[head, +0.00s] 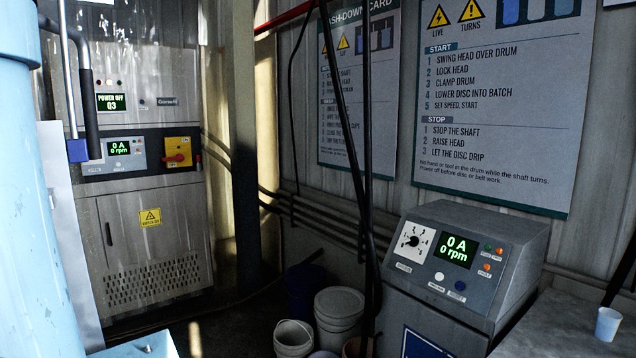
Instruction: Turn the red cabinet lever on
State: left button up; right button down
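The red cabinet lever (177,158) sits on a yellow plate (178,145) on the front of the tall grey cabinet (155,225) at the left. Its handle looks roughly horizontal; the small markings around it are too small to read. The cabinet's upper display (111,102) reads "POWER OFF Q3". The panel display (119,148) left of the lever reads 0 A, 0 rpm. Neither of my grippers is in view, and nothing touches the lever.
A pale blue column (35,220) fills the left edge, with a dark handle (88,100) near the cabinet. A control console (470,260) stands at the right. Buckets (339,305) stand on the floor between. A paper cup (608,324) sits on the right-hand surface.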

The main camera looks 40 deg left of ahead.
aim_at(180, 157)
jog(key=u, duration=2)
jog(key=z, duration=0.45)
jog(key=i+l+z, duration=0.1)
jog(key=z, duration=0.8)
jog(key=i+z, duration=0.1)
jog(key=z, duration=0.85)
jog(key=i+j+z, duration=0.1)
jog(key=z, duration=0.8)
jog(key=i+j+z, duration=0.1)
jog(key=z, duration=0.35)
jog(key=j+z, duration=0.2)
jog(key=j, duration=0.8)
jog(key=j+u, duration=0.25)
jog(key=j, duration=0.4)
jog(key=j+u, duration=0.25)
jog(key=j, duration=0.4)
jog(key=i+j+u, duration=0.15)
jog(key=j+u, duration=0.15)
jog(key=j, duration=0.35)
